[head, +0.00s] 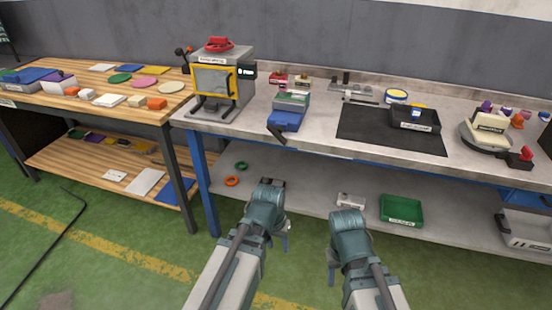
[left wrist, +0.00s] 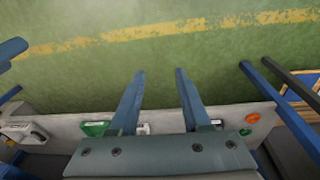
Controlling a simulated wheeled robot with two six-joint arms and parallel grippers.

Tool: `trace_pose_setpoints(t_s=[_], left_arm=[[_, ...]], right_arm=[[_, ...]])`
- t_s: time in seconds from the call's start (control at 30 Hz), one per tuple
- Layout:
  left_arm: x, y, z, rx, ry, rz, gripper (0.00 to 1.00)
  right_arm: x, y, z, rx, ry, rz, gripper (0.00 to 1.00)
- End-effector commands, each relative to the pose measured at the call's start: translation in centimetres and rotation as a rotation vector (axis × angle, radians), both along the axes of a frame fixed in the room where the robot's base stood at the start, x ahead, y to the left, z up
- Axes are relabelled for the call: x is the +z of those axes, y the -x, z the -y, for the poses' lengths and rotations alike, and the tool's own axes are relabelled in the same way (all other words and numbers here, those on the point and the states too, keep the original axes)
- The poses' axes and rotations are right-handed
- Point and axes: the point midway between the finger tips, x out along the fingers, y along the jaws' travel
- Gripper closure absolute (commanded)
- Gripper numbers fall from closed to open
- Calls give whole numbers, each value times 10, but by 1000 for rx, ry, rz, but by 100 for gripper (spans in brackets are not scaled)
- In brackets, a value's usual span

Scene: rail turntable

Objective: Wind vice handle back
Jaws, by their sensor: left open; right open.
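A blue vice (head: 286,119) with a grey-green top stands at the front edge of the grey workbench, left of the black mat. Its dark handle (head: 277,135) sticks out at the front, slanting over the bench edge. My left gripper (head: 284,228) is in front of and below the bench, apart from the vice. In the left wrist view its two fingers (left wrist: 160,74) are spread over the green floor with nothing between them. My right gripper (head: 333,262) is lower right, also clear of the bench; it is open, with nothing seen in it.
A machine with a yellow-framed window (head: 214,80) stands left of the vice. A black tray (head: 415,121) lies right on the black mat (head: 365,136). The lower shelf holds a green bin (head: 401,210) and an orange ring (head: 232,181). A wooden table (head: 60,103) is at left.

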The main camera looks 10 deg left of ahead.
Motion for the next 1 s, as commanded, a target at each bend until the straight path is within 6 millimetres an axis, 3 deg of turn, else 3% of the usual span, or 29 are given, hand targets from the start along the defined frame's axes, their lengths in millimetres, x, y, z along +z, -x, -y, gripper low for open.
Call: trace_pose_setpoints(t_s=[0.03, 0.1, 0.23, 0.43, 0.57, 0.7, 0.8, 1.0], left_arm=[[-24, -6, -2, 9, 29, 25, 52], [-36, -18, 1, 11, 82, 76, 52], [-39, -52, 15, 13, 243, 245, 52], [11, -106, 33, 49, 473, 563, 52], [61, -140, 25, 138, 599, 806, 52], [114, -167, -11, 314, 684, 1058, 52], [137, -176, -43, 448, 705, 1180, 52], [153, -180, -85, 628, 706, 1287, 52]], right_arm=[[-25, 0, 0, 0, 0, 0, 50], [-40, 0, 0, 0, 0, 0, 50], [-61, 0, 0, 0, 0, 0, 50], [-64, 0, 0, 0, 0, 0, 50], [-63, 0, 0, 0, 0, 0, 50], [-63, 0, 0, 0, 0, 0, 50], [-63, 0, 0, 0, 0, 0, 50], [-63, 0, 0, 0, 0, 0, 50]])
